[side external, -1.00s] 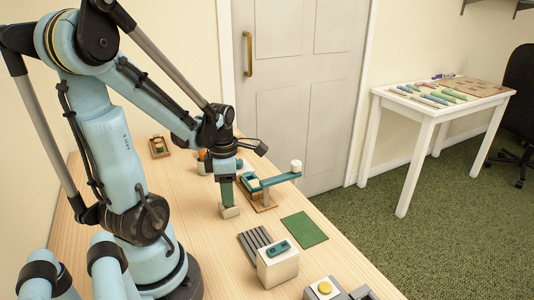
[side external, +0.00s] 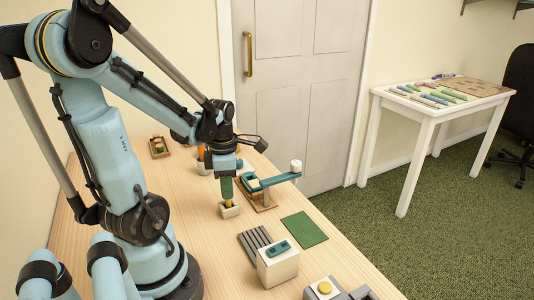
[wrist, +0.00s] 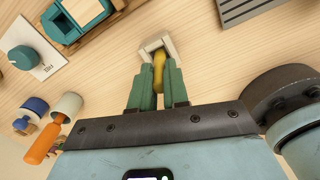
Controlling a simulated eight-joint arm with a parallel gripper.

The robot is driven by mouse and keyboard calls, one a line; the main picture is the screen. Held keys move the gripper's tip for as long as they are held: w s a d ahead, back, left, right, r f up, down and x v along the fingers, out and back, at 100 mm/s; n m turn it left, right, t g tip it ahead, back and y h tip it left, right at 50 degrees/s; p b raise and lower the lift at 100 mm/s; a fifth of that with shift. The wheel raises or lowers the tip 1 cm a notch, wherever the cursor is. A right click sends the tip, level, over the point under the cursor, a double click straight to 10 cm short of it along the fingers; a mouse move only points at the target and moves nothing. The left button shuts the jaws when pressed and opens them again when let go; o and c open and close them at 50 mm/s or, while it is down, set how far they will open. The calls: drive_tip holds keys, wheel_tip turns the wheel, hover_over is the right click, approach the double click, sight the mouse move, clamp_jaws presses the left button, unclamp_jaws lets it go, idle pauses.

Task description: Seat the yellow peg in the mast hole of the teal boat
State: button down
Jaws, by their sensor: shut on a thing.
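My gripper (side external: 228,190), with green fingers, is shut on the yellow peg (side external: 228,204). In the wrist view the peg (wrist: 159,72) sits between the fingers (wrist: 158,88), pointing toward the open cream holder (wrist: 147,46). In the side view the holder (side external: 229,212) stands on the table directly below. I cannot tell whether the peg's lower end is still inside it.
A teal beam (side external: 276,180) on a wooden base stands just right of my gripper. An orange-handled tool (wrist: 42,144) is at left in the wrist view.

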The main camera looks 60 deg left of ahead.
drive_tip(key=shift+r, duration=0.8)
drive_tip(key=shift+d+r, duration=0.15)
drive_tip(key=shift+r, duration=0.8)
drive_tip(key=w+d+r, duration=0.2)
drive_tip(key=d+r, duration=0.4)
drive_tip(key=d, duration=0.5)
drive_tip(key=n, duration=0.5)
hover_over(252, 184)
drive_tip(key=a, duration=0.3)
wheel_tip(252, 184, down, 5)
drive_tip(key=shift+m, duration=0.3)
drive_tip(key=shift+w+a+f, duration=0.1)
drive_tip(key=shift+w+f, duration=0.1)
drive_tip(key=shift+f, duration=0.9)
drive_tip(key=shift+w+a+f, duration=0.1)
drive_tip(key=shift+w+f, duration=0.1)
drive_tip(key=shift+f, duration=0.85)
